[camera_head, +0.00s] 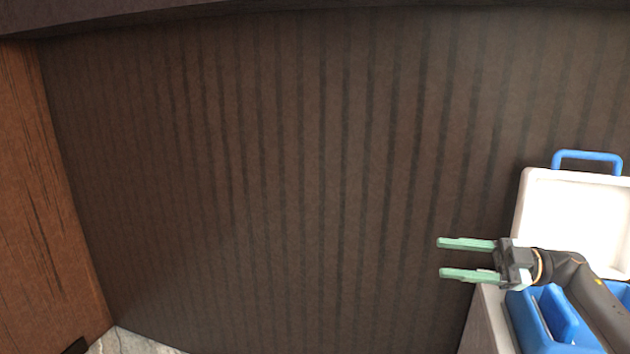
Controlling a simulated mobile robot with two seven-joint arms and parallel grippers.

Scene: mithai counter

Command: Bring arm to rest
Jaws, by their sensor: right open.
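My right gripper (441,258) shows at the right of the head view, its arm coming in from the lower right corner. Its two green fingers point left and are spread apart, with nothing between them. Behind the fingers is the dark striped surface. The gripper's body and wrist overlap a blue and white box (560,190) in the picture and hide part of it. My left gripper is not in view.
The box has a raised white lid, a blue handle (588,155) and blue parts (552,312) below. A dark striped panel (280,180) fills the middle. An orange-brown wooden surface (45,220) stands at the left. A pale stone-like patch (130,343) shows at the bottom left.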

